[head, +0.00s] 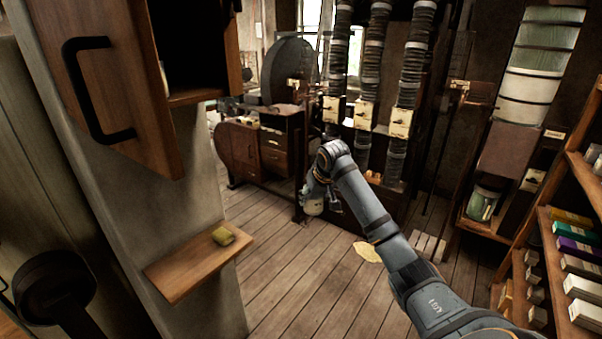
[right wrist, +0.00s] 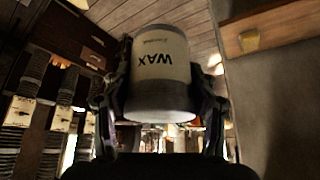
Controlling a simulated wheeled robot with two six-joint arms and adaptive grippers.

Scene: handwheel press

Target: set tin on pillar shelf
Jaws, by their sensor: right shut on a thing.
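The tin is a cream can labelled "WAX" (right wrist: 160,68) with a grey band, seen large between the fingers in the right wrist view. My right gripper (right wrist: 160,105) is shut on the tin. In the head view the right gripper (head: 322,198) is in mid-room, with the tin (head: 312,206) small and pale at its fingers. The pillar shelf (head: 190,262) is a wooden board on the pillar at left, well left of and nearer than the gripper. A small yellowish block (head: 222,236) sits on its right part. My left gripper is not in view.
An open wooden cabinet door (head: 105,85) with a black handle hangs above the shelf on the pillar (head: 195,190). A wooden rack of boxes (head: 575,250) stands at right. A desk with drawers (head: 262,145) is behind.

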